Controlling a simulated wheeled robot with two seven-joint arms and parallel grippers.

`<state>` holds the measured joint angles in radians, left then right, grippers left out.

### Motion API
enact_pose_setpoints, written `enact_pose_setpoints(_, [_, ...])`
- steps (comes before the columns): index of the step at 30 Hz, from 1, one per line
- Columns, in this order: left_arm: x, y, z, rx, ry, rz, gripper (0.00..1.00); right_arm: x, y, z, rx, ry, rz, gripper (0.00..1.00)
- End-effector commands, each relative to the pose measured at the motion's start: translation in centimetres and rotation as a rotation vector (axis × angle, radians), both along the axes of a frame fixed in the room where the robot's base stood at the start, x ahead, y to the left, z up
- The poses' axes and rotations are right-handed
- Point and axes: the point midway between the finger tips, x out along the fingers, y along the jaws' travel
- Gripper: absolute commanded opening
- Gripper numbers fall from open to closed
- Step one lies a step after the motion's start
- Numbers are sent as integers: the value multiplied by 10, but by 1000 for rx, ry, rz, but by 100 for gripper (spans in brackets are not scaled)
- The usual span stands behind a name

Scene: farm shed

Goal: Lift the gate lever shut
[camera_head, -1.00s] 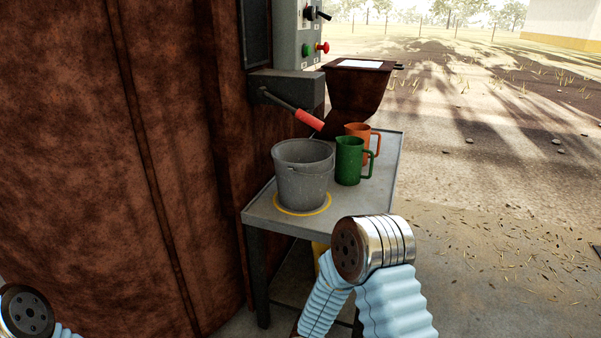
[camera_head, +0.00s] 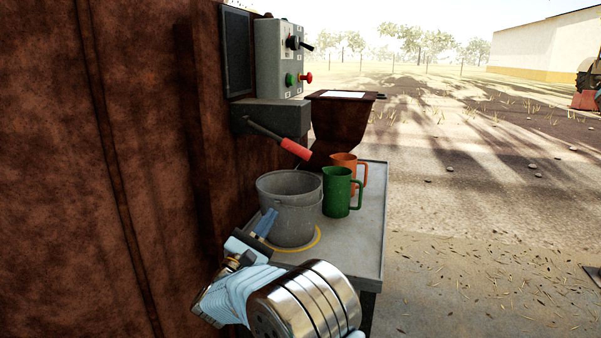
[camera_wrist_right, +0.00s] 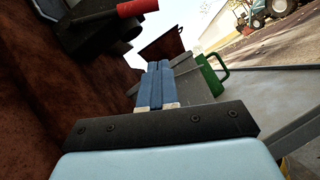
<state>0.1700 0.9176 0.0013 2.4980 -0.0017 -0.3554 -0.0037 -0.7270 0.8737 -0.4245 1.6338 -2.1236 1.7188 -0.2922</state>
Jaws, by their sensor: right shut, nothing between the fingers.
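The gate lever (camera_head: 270,134) is a dark rod with a red grip (camera_head: 296,149). It slopes down to the right from a grey box (camera_head: 272,118) on the rusty wall. In the right wrist view the red grip (camera_wrist_right: 137,8) shows at the top, above and left of the fingers. My right gripper (camera_head: 265,222) is in front of the grey bucket, below and left of the red grip and apart from it. Its blue fingers (camera_wrist_right: 154,84) are shut with nothing between them. My left gripper is not in view.
A grey bucket (camera_head: 290,190) stands within a yellow ring on the metal table (camera_head: 362,235). A green jug (camera_head: 338,192) and an orange jug (camera_head: 347,165) stand beside it. A control box (camera_head: 270,60) and a rusty chute (camera_head: 340,118) are above. Open ground lies right.

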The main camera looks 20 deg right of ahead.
Motion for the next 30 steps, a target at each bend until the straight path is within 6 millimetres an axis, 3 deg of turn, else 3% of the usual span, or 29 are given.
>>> enact_pose_setpoints(14, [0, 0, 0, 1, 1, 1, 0, 1, 0, 8, -13, -19, 3, 0])
enact_pose_setpoints(30, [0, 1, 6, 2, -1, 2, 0, 55, -67, 61, -11, -22, 1, 0])
